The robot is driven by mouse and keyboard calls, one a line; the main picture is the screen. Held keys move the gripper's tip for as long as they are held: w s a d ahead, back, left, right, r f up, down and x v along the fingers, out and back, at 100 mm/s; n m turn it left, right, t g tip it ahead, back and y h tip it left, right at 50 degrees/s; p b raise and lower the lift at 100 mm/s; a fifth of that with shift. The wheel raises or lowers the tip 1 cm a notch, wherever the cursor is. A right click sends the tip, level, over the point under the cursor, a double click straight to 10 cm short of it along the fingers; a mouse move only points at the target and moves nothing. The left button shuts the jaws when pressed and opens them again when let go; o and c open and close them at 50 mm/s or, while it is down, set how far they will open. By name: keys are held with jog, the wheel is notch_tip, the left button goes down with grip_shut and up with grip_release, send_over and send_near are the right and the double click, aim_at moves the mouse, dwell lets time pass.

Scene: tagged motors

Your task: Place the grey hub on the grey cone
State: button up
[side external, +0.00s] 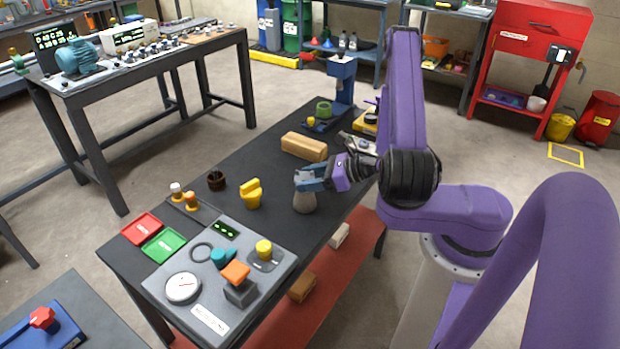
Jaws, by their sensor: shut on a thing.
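My gripper (308,179), with blue fingers, is over the middle of the dark workbench in the side external view. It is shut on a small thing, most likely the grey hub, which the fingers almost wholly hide. The grey cone (304,203) is a brownish-grey, rounded shape upright directly under the fingertips. I cannot tell whether the hub touches the cone.
A yellow stacked part (251,194) and a dark brown cup (216,181) stand left of the cone. A tan block (304,147) lies behind. A grey panel (205,312) with a gauge and red and green trays (141,228) fill the near end.

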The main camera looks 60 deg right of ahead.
jog(key=shift+f, duration=0.1)
jog(key=o, duration=1.3)
